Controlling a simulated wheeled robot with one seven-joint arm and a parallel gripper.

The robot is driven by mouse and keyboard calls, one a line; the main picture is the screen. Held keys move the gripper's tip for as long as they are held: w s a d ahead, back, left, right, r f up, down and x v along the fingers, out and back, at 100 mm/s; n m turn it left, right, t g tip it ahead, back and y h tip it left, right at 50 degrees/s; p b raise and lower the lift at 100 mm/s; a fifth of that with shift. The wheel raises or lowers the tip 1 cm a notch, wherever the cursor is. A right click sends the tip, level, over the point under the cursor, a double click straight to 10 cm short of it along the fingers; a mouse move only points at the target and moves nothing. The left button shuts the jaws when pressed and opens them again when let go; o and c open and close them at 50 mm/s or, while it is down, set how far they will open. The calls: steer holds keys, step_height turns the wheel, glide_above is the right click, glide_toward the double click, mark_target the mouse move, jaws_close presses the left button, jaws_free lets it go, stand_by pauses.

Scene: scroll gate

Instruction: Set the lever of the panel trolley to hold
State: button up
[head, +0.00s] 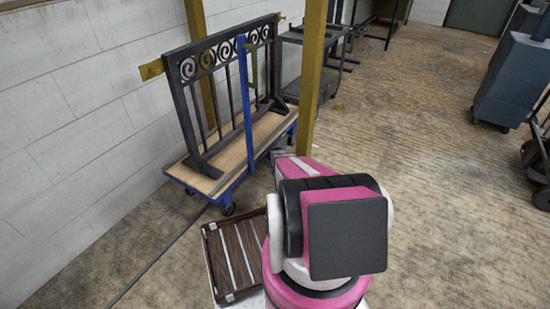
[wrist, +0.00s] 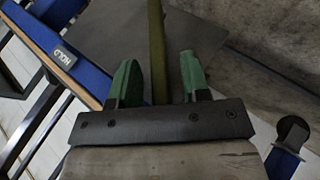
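The panel trolley (head: 232,167) stands by the white wall, with a blue frame, a wooden deck and a dark scroll gate (head: 203,100) upright on it. A blue post (head: 245,100) rises at its near side, with an olive lever (head: 254,66) beside the upper part. In the wrist view a blue bar (wrist: 84,72) carries a white HOLD label (wrist: 63,55) at the left. My gripper (wrist: 157,84) is open, its green fingers on either side of an olive bar (wrist: 157,40) that looks like the lever, with gaps showing. In the head view my arm hides the fingers.
A yellow post (head: 312,75) stands right of the trolley. A slatted brown crate (head: 213,262) is beside my base. Dark carts (head: 512,80) stand at the right; the floor (head: 420,130) between is clear.

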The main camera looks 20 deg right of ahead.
jaws_close()
steer(key=shift+d, duration=0.1)
steer(key=shift+w+d+r+g, duration=0.1)
steer(key=shift+d+g, duration=0.05)
steer(key=shift+g, duration=0.15)
steer(key=shift+w+d+r+m+g+y, duration=0.3)
steer(key=shift+w+d+r+g+y, duration=0.25)
steer(key=shift+y, duration=0.45)
steer(key=shift+s, duration=0.1)
steer(key=shift+o, duration=0.3)
jaws_free()
